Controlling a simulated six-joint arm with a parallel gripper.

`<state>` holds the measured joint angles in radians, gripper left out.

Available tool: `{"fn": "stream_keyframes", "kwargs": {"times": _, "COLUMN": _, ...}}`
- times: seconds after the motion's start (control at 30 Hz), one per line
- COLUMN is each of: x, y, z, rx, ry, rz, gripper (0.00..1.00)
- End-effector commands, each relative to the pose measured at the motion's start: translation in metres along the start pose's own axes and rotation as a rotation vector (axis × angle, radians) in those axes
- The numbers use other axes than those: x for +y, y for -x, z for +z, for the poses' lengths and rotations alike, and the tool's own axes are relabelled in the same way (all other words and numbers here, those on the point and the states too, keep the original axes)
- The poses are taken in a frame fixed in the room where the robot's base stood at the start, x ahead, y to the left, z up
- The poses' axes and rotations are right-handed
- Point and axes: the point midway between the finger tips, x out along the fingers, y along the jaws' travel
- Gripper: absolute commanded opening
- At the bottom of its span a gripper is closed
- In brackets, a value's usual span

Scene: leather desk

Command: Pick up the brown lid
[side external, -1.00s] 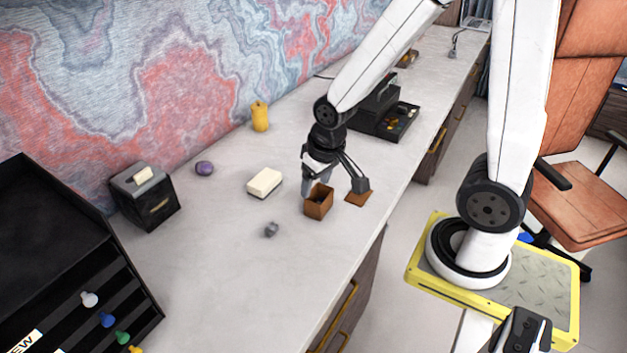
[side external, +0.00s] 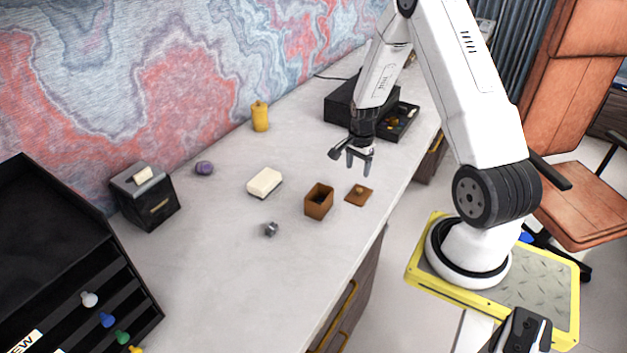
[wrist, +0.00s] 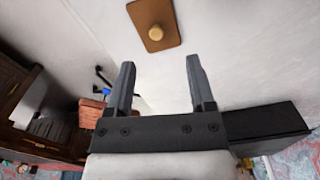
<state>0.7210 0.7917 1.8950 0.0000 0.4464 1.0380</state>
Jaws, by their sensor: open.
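The brown lid (side external: 358,196) lies flat on the desk, just right of a small open brown box (side external: 319,203). It is a thin square with a small light knob on top. The lid also shows in the wrist view (wrist: 152,17), ahead of my fingertips at the top of the picture, with its round tan knob facing me. My gripper (side external: 353,165) is open and empty above the desk, a little behind the lid and apart from it. Both spread fingers show in the wrist view (wrist: 159,68) with nothing between them.
A cream block (side external: 264,182) and a small grey object (side external: 271,229) lie left of the box. A black box with a tray (side external: 400,128) stands behind my gripper. The desk's front edge runs close to the lid's right. Bare desk lies in front.

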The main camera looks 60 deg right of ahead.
Motion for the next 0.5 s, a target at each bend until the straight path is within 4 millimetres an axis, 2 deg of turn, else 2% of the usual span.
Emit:
{"fn": "stream_keyframes", "kwargs": {"times": 0.03, "x": 0.002, "y": -0.005, "z": -0.007, "rx": -0.002, "ry": -0.034, "rz": 0.004, "gripper": 0.70}}
{"fn": "stream_keyframes", "kwargs": {"times": 0.17, "x": 0.004, "y": -0.009, "z": -0.013, "rx": -0.004, "ry": -0.075, "rz": 0.008, "gripper": 0.70}}
{"fn": "stream_keyframes", "kwargs": {"times": 0.37, "x": 0.004, "y": -0.011, "z": -0.013, "rx": -0.004, "ry": -0.077, "rz": 0.008, "gripper": 0.70}}
{"fn": "stream_keyframes", "kwargs": {"times": 0.5, "x": 0.004, "y": -0.019, "z": -0.013, "rx": -0.005, "ry": -0.076, "rz": 0.009, "gripper": 0.70}}
